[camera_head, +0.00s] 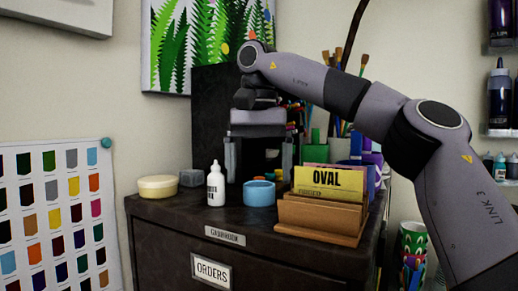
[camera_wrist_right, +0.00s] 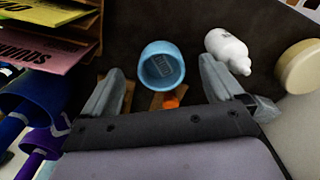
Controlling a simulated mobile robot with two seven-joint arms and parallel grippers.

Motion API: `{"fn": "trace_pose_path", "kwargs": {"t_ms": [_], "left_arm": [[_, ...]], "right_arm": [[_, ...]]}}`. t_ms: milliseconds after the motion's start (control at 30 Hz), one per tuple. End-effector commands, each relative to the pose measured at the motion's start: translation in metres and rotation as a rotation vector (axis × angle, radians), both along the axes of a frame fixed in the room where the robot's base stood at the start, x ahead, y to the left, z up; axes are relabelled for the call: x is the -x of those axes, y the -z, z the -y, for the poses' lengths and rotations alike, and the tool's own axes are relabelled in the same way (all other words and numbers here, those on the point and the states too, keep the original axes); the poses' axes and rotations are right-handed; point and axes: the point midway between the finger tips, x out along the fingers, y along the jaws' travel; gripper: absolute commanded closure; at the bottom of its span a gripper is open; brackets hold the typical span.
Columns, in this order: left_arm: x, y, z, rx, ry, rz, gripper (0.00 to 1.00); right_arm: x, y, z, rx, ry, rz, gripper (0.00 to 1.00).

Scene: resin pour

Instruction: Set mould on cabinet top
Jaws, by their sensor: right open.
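A light blue round cup-shaped mould (camera_head: 259,193) stands upright on the dark cabinet top (camera_head: 165,208), near its front edge. It also shows in the right wrist view (camera_wrist_right: 145,67), seen from above with a marking on its inner floor. My right gripper (camera_head: 259,174) is open and empty, pointing down, with one finger to each side of the mould's line in the wrist view. In the head view its fingers appear above and behind the mould; I see no contact. My left gripper is out of view.
A white bottle (camera_head: 215,187) and a cream round tub (camera_head: 158,187) stand left of the mould. A wooden card holder (camera_head: 320,219) with a yellow OVAL card (camera_head: 322,180) stands close on its right. Brushes and pots crowd the back right.

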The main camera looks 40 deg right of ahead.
Motion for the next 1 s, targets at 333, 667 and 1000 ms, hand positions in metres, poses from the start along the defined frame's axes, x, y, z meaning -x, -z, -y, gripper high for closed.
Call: {"fn": "trace_pose_path", "kwargs": {"t_ms": [333, 667, 1000], "left_arm": [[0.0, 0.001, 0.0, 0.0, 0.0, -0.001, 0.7], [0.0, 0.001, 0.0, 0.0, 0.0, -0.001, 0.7], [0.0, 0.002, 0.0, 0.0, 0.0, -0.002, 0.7]], "right_arm": [[0.0, -0.026, 0.0, 0.001, 0.002, -0.001, 0.06], [0.0, -0.037, 0.0, 0.0, 0.002, 0.006, 0.06], [-0.002, -0.037, -0.002, -0.01, 0.007, 0.019, 0.06]]}}
